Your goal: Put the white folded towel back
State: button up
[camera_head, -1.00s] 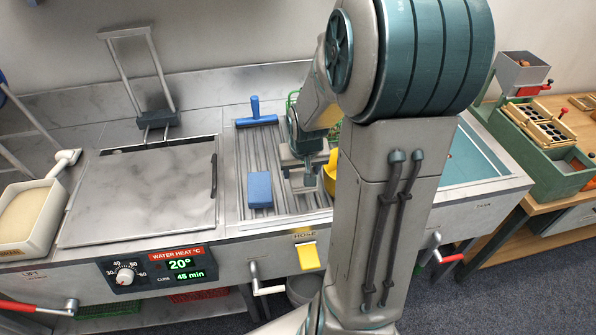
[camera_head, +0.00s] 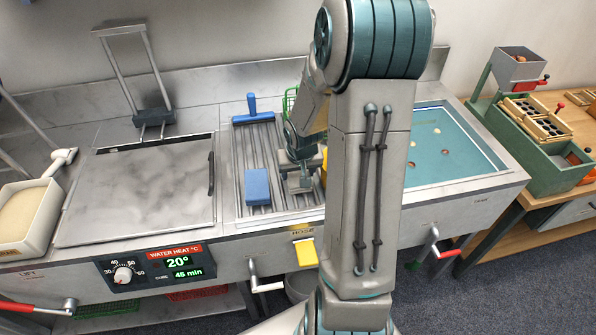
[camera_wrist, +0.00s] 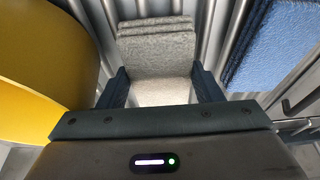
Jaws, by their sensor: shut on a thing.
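The white folded towel (camera_wrist: 156,52) looks pale grey and layered in the wrist view. It sits between the two fingers of my gripper (camera_wrist: 164,88), which is shut on it. The towel is small and partly hidden by the gripper there. I cannot tell whether it touches the ribs.
A lidded steel tank (camera_head: 140,190) stands left, a teal basin (camera_head: 450,150) right.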

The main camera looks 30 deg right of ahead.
jog(key=shift+f, duration=0.2)
jog(key=o, duration=0.9)
jog(key=shift+c, duration=0.2)
jog(key=shift+r, duration=0.2)
jog(key=shift+r, duration=0.25)
jog(key=p+v, duration=0.2)
jog(key=v, duration=1)
jog(key=s+a+r+n, duration=0.1)
jog(key=s+a+r, duration=0.3)
jog(key=s+a, duration=0.2)
jog(key=s+a+r+n+y, duration=0.1)
jog(key=s+a+r, duration=0.3)
jog(key=s, duration=0.5)
jog(key=a+n, duration=0.1)
jog(key=a, duration=0.1)
jog(key=shift+a+r, duration=0.35)
jog(key=shift+a, duration=0.05)
